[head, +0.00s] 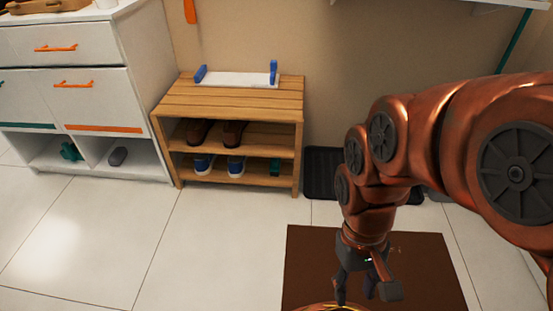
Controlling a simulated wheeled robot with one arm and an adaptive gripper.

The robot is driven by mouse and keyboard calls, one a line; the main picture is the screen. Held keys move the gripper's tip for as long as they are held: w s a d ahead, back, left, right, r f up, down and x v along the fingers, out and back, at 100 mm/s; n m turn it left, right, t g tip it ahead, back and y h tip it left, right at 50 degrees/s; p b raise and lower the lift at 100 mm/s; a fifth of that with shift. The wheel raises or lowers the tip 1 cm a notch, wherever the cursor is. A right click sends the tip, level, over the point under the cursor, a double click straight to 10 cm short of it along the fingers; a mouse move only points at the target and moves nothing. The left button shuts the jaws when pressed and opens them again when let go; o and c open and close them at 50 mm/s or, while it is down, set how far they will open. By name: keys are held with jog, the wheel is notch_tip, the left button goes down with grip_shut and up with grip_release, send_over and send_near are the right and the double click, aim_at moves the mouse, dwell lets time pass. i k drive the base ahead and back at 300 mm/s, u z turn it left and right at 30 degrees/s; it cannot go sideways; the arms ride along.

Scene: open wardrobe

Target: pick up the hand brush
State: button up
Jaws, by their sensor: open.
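I cannot make out a hand brush for sure. A small grey rounded object (117,156) lies in the right open cubby of the white cabinet, and a dark green object (69,152) lies in the left cubby. A small green item (275,167) is on the lower shelf of the wooden rack; any of these is too small to name. My gripper (366,293) is open and points down above the brown mat (300,258), well to the right of and nearer than the cabinet. No object shows between its fingers.
The wooden shoe rack (235,97) holds brown shoes (232,133) and blue shoes (236,165), with a white tray with blue ends (237,79) on top. The white cabinet (100,95) stands left. A black tray (322,172) lies right of the rack. White floor between is clear.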

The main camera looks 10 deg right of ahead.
aim_at(274, 169)
jog(key=z, duration=1.35)
jog(key=i, duration=1.3)
jog(key=u, duration=3.75)
